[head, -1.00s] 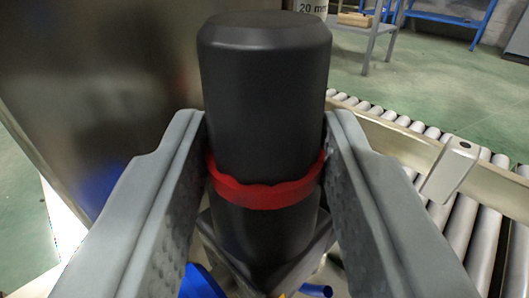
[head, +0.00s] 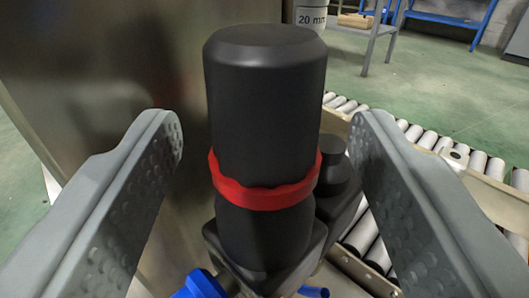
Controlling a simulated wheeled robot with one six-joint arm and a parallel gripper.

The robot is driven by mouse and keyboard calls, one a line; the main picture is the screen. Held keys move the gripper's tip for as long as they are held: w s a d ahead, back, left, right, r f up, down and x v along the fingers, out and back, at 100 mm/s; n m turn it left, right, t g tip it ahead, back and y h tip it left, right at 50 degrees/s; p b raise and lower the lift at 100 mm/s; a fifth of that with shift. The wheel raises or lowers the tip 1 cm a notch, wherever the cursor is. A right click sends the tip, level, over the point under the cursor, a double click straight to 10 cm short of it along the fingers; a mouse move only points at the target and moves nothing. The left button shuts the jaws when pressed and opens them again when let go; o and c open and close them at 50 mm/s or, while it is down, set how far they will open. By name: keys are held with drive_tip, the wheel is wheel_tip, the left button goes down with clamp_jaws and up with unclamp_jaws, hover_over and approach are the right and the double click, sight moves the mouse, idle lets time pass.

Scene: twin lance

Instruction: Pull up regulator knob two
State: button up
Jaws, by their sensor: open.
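A black cylindrical knob (head: 264,105) stands upright in the middle of the head view, with a red ring (head: 266,195) around its lower part. It sits on a dark body with blue fittings (head: 200,285) at its foot. No number shows on it, so I cannot tell whether it is regulator knob two. My gripper (head: 265,145) is open, with one grey finger on each side of the knob and a clear gap on both sides. A smaller black knob-like part (head: 336,167) shows behind it to the right, partly hidden.
A metal panel (head: 130,70) stands close behind on the left. A roller conveyor (head: 430,140) runs behind my right finger. A label reading "20 mm" (head: 311,18), a grey stand (head: 375,35) and a blue bench (head: 445,18) are farther back. Green floor is open beyond.

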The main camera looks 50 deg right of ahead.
drive_tip(key=v, duration=1.7)
drive_tip(key=shift+a, duration=0.1)
